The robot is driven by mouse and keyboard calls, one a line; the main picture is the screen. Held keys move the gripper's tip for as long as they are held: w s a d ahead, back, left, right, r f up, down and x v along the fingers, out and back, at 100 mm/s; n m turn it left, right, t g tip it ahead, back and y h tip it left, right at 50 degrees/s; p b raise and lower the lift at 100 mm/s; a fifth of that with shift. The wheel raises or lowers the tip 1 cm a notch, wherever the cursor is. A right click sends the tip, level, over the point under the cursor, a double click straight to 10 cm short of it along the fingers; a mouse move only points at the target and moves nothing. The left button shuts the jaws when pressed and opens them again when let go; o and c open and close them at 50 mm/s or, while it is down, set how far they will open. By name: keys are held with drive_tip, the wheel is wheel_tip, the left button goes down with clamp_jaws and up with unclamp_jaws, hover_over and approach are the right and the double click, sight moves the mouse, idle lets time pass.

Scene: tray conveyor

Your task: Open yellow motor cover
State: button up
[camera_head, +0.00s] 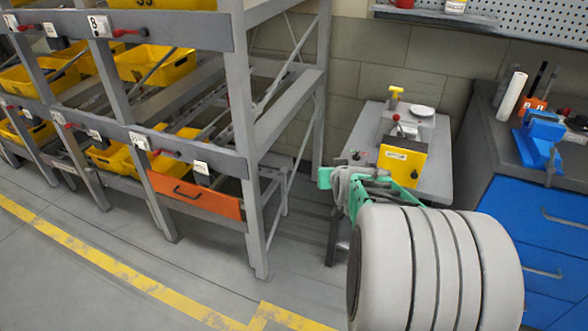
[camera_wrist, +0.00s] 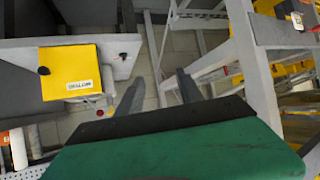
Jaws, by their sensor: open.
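The yellow motor cover (camera_head: 403,162) is on a grey machine on a small grey table. It has a white label and a small dark knob on its face. It also shows at the left in the wrist view (camera_wrist: 69,74), with its label and dark knob visible. My gripper (camera_head: 340,180) is in front of the table's left side, apart from the cover. My own forearm hides the table's lower right part in the head view.
A grey rack (camera_head: 240,120) with yellow bins stands left of the table (camera_head: 438,140). A red-knobbed lever (camera_head: 396,119), a yellow T-handle (camera_head: 395,92) and a white dish (camera_head: 422,110) are behind the cover. A blue workbench (camera_head: 535,225) with a blue vise (camera_head: 539,140) is at the right.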

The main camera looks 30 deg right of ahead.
drive_tip(key=s+a+r+n+g+y+p, duration=0.1)
drive_tip(key=s+a+r+p, duration=0.1)
drive_tip(key=a, duration=0.5)
drive_tip(key=s+a+r+n+g+y+p, duration=0.1)
drive_tip(key=s+a+r+g+y+p, duration=0.1)
drive_tip(key=a, duration=0.5)
drive_tip(key=p+v, duration=0.2)
drive_tip(key=p, duration=0.1)
drive_tip(key=shift+r, duration=0.4)
drive_tip(key=shift+w+a, duration=0.1)
